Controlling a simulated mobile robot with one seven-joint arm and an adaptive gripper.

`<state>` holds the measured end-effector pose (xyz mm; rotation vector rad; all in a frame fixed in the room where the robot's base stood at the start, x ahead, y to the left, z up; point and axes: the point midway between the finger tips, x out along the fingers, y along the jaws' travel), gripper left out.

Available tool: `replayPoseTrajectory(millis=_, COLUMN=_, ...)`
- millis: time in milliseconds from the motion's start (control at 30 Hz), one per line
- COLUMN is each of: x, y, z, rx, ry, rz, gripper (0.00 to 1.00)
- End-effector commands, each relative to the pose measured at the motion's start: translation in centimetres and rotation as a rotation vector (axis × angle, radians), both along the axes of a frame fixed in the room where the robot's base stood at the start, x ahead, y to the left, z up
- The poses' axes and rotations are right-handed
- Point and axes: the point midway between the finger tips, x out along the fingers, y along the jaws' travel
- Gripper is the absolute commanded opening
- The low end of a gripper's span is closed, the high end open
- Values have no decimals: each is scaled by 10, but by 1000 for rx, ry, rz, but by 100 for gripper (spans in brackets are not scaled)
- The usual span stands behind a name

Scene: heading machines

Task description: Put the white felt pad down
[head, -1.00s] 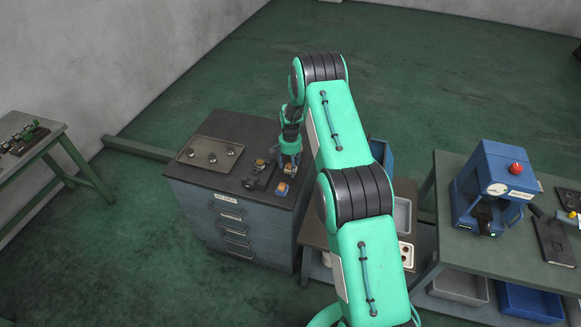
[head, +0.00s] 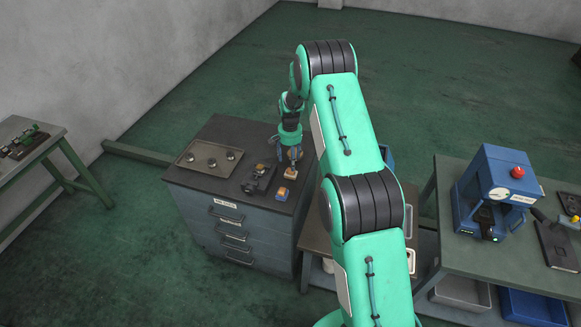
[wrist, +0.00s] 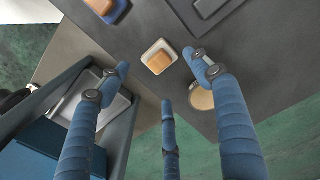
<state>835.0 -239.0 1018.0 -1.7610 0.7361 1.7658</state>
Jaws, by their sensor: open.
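The white felt pad (wrist: 149,66) lies flat on the dark cabinet top (wrist: 230,70), with a tan block (wrist: 159,62) on its upper face. In the head view the white pad (head: 291,175) is near the cabinet's right side. My gripper (wrist: 162,76) is open, its blue fingers spread and nothing between them. The pad lies ahead of the fingertips, apart from them. In the head view my gripper (head: 293,158) is just above and behind the pad, partly hidden by my own wrist.
A blue pad with a tan block (head: 281,194) lies nearer the cabinet's front edge. A dark fixture (head: 258,180) stands left of it, and a tray (head: 222,168) with several round parts farther left. A round cream item (wrist: 203,98) is beside my right finger.

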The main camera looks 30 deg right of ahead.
Motion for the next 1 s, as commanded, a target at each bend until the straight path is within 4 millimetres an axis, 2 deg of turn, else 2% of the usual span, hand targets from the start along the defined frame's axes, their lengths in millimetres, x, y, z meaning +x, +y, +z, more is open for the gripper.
replayPoseTrajectory(millis=200, x=1, y=0, z=28, rx=-1, ry=-2, rz=0, gripper=64)
replayPoseTrajectory(millis=400, x=0, y=0, z=41, rx=0, ry=0, rz=0, gripper=64)
replayPoseTrajectory(millis=1000, x=0, y=0, z=43, rx=0, ry=0, rz=0, gripper=64)
